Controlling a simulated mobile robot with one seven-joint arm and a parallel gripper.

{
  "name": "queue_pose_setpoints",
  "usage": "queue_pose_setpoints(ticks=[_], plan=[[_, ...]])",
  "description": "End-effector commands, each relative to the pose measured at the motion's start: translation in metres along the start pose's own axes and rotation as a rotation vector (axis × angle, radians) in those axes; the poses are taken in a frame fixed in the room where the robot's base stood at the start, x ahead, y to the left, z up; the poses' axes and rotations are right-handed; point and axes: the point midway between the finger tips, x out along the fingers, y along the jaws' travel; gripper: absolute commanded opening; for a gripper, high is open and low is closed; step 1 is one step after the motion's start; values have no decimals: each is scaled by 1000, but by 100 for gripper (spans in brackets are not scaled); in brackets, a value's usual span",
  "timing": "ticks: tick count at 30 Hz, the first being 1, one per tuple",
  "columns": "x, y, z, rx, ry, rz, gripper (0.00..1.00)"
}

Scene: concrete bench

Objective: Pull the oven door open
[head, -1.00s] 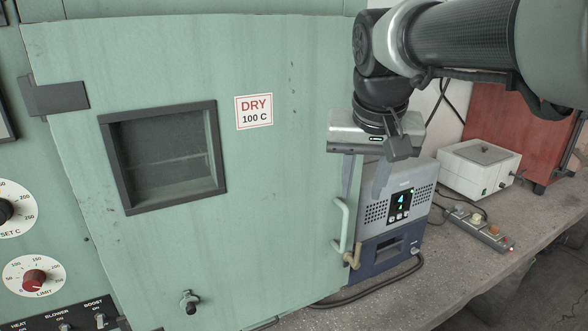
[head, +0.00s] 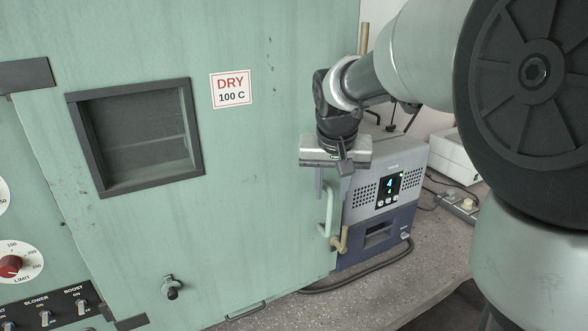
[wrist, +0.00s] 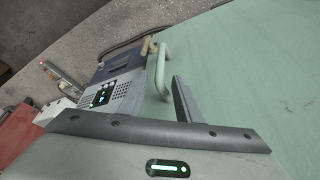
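The pale green oven door (head: 240,190) fills the left of the head view and looks closed. It has a dark-framed window (head: 135,135) and a "DRY 100 C" label (head: 232,89). A pale green bar handle (head: 328,215) stands upright at its right edge, with a brass-coloured latch (head: 340,240) by its lower end. My gripper (head: 331,188) points down at the handle's upper end, fingers apart. In the wrist view, the handle (wrist: 161,68) lies just beyond my gripper (wrist: 160,88); one finger is clear, the other hard to pick out. I cannot tell whether they touch.
A grey-blue instrument (head: 385,205) with a lit display stands on the bench (head: 430,255) close right of the handle. A white box (head: 452,155) and a power strip (head: 455,205) are farther right. A cable lies along the bench. A control panel with knobs is at lower left.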

Motion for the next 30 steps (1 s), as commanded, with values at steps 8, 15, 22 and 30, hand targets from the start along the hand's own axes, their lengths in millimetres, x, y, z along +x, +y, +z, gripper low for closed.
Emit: queue_pose_setpoints(ticks=[8, 15, 22, 30], plan=[[43, 0, 0, 0, -2, 1, 31], [52, 0, 0, 0, 0, 0, 31], [51, 0, 0, 0, 0, 0, 23], [51, 1, 0, 1, 0, 0, 0]])
